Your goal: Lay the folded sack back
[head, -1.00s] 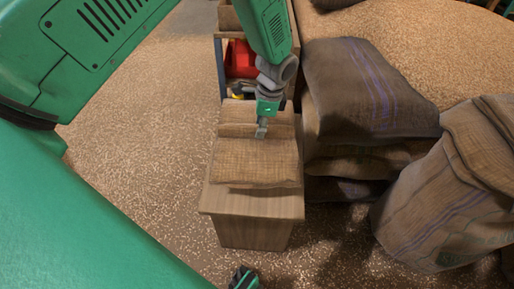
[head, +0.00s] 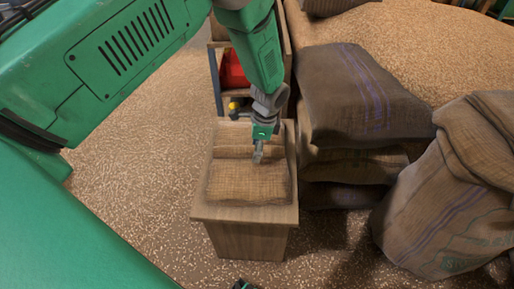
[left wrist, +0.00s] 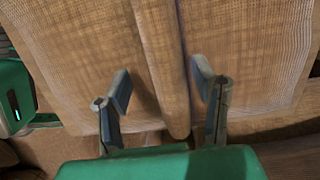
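The folded sack (head: 250,182), a tan woven burlap bundle, lies flat on top of the wooden stand (head: 244,214), with a fold line across it towards the back. My left gripper (head: 258,157) comes down from above, its fingertips at that fold. In the left wrist view, my left gripper (left wrist: 163,92) has its two fingers well apart, one on each side of a raised ridge of the sack (left wrist: 163,60), with gaps to both sides of the ridge. Whether the fingertips touch the cloth cannot be told.
Full burlap sacks (head: 362,100) are stacked close to the stand's right side, and another full sack (head: 450,210) stands at the right. A shelf with a red item (head: 233,70) is behind the stand. Floor to the left (head: 135,185) is open and strewn with grain.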

